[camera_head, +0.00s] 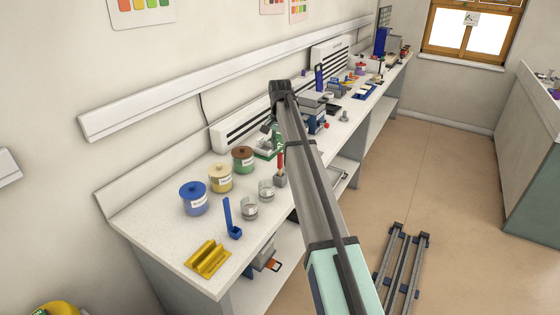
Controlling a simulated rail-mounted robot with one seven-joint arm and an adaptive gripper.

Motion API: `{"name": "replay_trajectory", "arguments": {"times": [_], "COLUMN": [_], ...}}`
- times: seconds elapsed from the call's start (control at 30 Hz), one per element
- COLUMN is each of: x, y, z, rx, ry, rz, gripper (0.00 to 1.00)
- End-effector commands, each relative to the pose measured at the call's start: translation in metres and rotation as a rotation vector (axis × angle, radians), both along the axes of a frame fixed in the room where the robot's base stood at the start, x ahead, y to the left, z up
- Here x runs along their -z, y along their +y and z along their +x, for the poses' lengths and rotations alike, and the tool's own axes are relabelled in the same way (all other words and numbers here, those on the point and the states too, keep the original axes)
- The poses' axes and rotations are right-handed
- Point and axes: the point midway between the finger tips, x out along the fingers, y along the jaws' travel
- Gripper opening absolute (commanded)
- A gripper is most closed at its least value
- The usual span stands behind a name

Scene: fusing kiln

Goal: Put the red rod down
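A slim red upright piece (281,161) stands at a small grey block (280,181) on the white bench, just left of my arm. It may be the red rod or the handle of a tool; it is too small to tell. My arm crosses the middle of the view and bends at its top end above the bench. I cannot see whether the gripper holds anything.
The white bench (150,222) bears a blue-lidded jar (194,199), two other lidded jars, two glass cups (250,208), a blue upright holder (230,220) and a yellow ridged rack (207,258). Various tools crowd its far end. Bare bench lies at the front left.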

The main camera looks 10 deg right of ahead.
Motion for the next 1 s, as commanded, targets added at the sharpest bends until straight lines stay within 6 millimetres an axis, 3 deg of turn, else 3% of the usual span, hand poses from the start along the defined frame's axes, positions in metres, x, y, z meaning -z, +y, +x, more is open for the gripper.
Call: {"name": "replay_trajectory", "arguments": {"times": [0.27,1.0], "x": [-0.023,-0.024], "y": [0.0,0.0], "z": [0.0,0.0], "rx": [0.0,0.0], "ry": [0.0,0.0], "rz": [0.0,0.0], "gripper": [0.39,0.39]}}
